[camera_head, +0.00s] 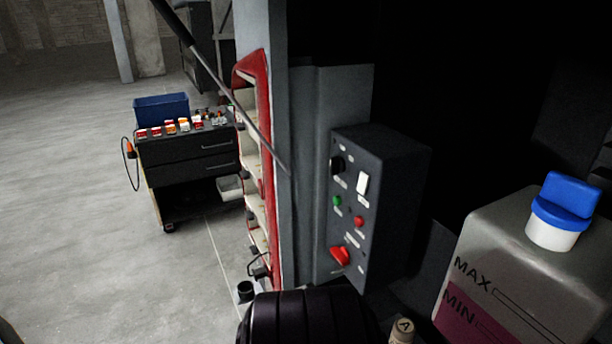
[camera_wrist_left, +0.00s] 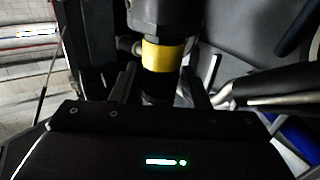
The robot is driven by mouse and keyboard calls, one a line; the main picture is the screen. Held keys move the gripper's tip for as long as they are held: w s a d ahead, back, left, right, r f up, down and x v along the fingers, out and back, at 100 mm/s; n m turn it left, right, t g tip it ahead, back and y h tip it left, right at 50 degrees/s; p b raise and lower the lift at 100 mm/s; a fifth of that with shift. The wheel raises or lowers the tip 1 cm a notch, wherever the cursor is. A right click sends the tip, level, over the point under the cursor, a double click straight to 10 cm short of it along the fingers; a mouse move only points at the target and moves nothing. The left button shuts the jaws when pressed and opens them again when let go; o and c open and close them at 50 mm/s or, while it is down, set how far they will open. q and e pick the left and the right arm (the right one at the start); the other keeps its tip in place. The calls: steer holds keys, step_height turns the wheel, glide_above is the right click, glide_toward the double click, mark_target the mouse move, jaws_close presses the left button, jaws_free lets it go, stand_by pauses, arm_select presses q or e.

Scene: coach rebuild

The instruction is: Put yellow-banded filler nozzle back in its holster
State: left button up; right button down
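The filler nozzle (camera_wrist_left: 162,28) shows in the left wrist view as a dark upright body with a yellow band (camera_wrist_left: 163,55). A dark section continues below the band, between the fingers of my left gripper (camera_wrist_left: 161,82). The two dark fingers stand apart on either side of it, with a narrow gap visible, so the gripper looks open around or just short of it. I cannot make out the holster in either view. Neither gripper can be made out in the head view. My right gripper is not in view.
In the head view, a control box (camera_head: 380,205) with a red knob is on a grey post. A tank (camera_head: 540,270) with a blue cap (camera_head: 565,200) stands at right. A black ribbed cylinder (camera_head: 310,320) is at the bottom. A tool cart (camera_head: 190,160) stands on open floor at left.

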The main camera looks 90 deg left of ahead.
arm_select(q)
jaws_close()
steer(key=shift+r+p, duration=2.15)
steer(key=shift+r, duration=0.2)
